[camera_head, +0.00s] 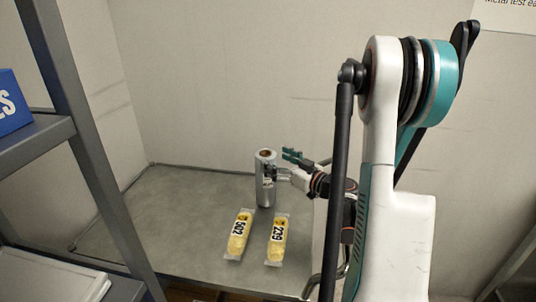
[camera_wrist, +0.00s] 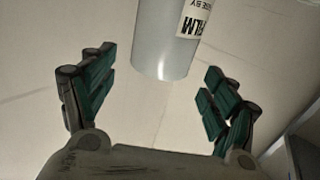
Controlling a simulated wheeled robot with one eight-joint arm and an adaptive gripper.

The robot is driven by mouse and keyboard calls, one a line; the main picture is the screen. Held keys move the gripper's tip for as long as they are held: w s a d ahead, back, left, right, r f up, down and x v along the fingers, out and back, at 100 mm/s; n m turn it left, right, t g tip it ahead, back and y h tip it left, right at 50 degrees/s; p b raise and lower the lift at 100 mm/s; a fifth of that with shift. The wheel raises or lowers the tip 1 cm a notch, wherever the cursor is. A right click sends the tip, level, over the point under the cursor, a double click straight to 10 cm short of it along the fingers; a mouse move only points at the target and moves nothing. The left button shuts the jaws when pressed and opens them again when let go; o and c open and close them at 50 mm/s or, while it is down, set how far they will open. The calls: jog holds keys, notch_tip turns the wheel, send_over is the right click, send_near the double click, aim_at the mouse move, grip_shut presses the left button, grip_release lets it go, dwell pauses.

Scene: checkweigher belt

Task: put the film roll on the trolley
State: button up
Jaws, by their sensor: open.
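The film roll (camera_head: 264,196) is a silvery-grey upright cylinder with a brown core at its top, standing on a grey surface (camera_head: 180,215) in the head view. My gripper (camera_head: 281,165) is at its right side, reaching toward it, with one teal finger showing behind and right of the roll. In the wrist view the roll (camera_wrist: 160,55), with a black-and-white label, shows ahead between the two spread teal fingers. The fingers are open and not closed on it. No thing in view is clearly identifiable as the trolley.
Two clear packs with yellow contents, labelled 502 (camera_head: 238,238) and 229 (camera_head: 277,240), lie in front of the roll. A grey shelf rack (camera_head: 90,170) with a blue box (camera_head: 10,103) stands at the left. Walls close off the back. The surface left of the roll is clear.

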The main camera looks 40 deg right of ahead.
jog(key=s+d, duration=0.1)
jog(key=s, duration=0.6)
